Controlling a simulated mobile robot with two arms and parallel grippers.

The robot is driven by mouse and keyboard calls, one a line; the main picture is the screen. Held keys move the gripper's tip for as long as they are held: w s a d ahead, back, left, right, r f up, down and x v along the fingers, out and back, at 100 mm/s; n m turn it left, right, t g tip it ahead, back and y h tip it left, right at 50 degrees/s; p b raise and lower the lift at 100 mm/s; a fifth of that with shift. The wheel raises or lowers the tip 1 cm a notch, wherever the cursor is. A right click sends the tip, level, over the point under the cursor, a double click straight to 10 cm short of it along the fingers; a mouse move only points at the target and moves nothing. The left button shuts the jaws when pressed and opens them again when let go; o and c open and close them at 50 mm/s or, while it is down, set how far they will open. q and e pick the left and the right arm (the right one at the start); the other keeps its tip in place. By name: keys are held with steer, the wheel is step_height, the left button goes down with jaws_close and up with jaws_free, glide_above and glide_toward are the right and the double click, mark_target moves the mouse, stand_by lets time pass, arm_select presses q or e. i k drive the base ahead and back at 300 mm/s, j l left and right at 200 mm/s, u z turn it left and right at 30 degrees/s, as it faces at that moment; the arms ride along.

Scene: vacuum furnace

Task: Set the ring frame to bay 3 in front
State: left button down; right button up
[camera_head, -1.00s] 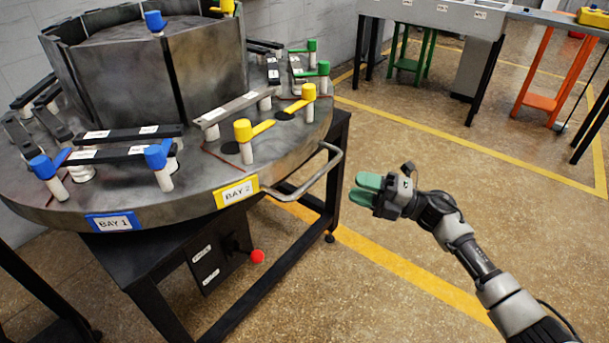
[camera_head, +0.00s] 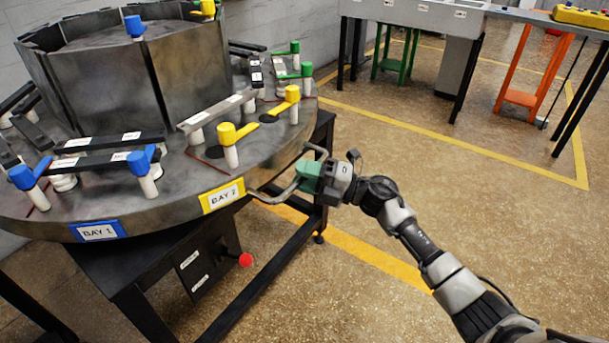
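The ring frame (camera_head: 185,205) is a round grey metal turntable on a dark stand at the left. Its rim carries a blue BAY 1 plate (camera_head: 98,231) at the front left and a yellow BAY 2 plate (camera_head: 222,196) to the right of it. Green-capped posts (camera_head: 306,70) stand farther round at the back right; no BAY 3 plate shows. A bent metal handle (camera_head: 272,198) sticks out from the rim right of BAY 2. My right gripper (camera_head: 309,177) is at this handle, its green fingers overlapping the bar; whether they are closed on it is unclear. My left gripper is out of view.
Blue and yellow posts with dark and grey bars (camera_head: 215,111) stand on the ring around a central metal drum (camera_head: 110,75). A red-knobbed lever (camera_head: 245,260) sticks out below the ring. Benches (camera_head: 415,15) stand at the back; the floor at right is clear.

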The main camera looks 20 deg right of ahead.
mark_target(103, 82)
steer(key=k+j, duration=0.1)
steer(key=j, duration=0.3)
steer(key=k+j, duration=0.1)
steer(key=j, duration=0.9)
